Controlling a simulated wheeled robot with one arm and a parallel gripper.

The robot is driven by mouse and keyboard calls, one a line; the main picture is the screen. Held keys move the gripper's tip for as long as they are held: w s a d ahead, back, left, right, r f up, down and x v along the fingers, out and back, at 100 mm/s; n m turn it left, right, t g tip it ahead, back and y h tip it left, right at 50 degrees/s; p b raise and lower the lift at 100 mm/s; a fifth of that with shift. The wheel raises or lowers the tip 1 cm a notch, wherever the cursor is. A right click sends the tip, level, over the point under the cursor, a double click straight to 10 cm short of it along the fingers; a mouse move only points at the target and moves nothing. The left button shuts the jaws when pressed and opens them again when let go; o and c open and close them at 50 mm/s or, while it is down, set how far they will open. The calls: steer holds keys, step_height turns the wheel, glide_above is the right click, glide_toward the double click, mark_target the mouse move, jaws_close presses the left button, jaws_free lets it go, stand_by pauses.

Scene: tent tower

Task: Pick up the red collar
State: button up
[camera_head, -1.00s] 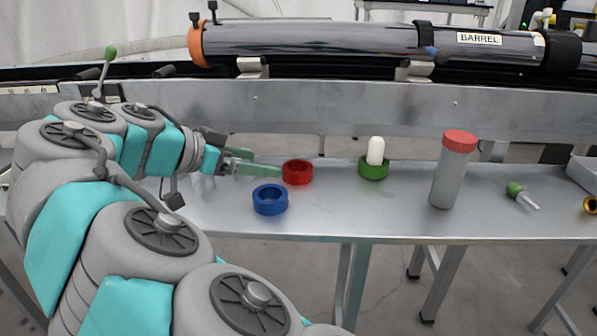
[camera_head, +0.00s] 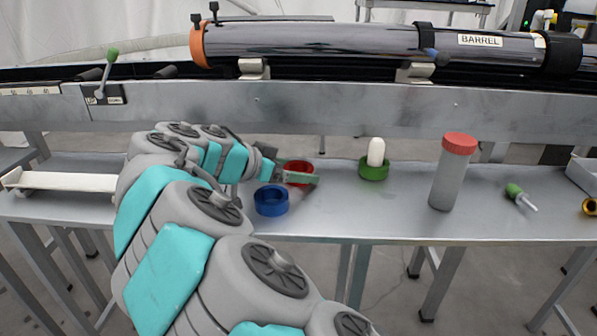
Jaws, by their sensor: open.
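The red collar (camera_head: 298,167) is a short ring on the metal table. The gripper is open. I cannot tell whether a finger touches the collar or whether the collar lies between the fingers.
A blue collar (camera_head: 271,203) stands close in front of my gripper. A green collar (camera_head: 374,171) with a white rounded piece (camera_head: 376,151) in it stands to the right. Farther right are a red-capped grey cylinder (camera_head: 453,175) and a green-handled tool (camera_head: 520,197). A barrel (camera_head: 320,40) lies behind.

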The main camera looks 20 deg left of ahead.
steer(key=c, duration=1.2)
steer(key=shift+r, duration=0.1)
steer(key=shift+c, duration=0.2)
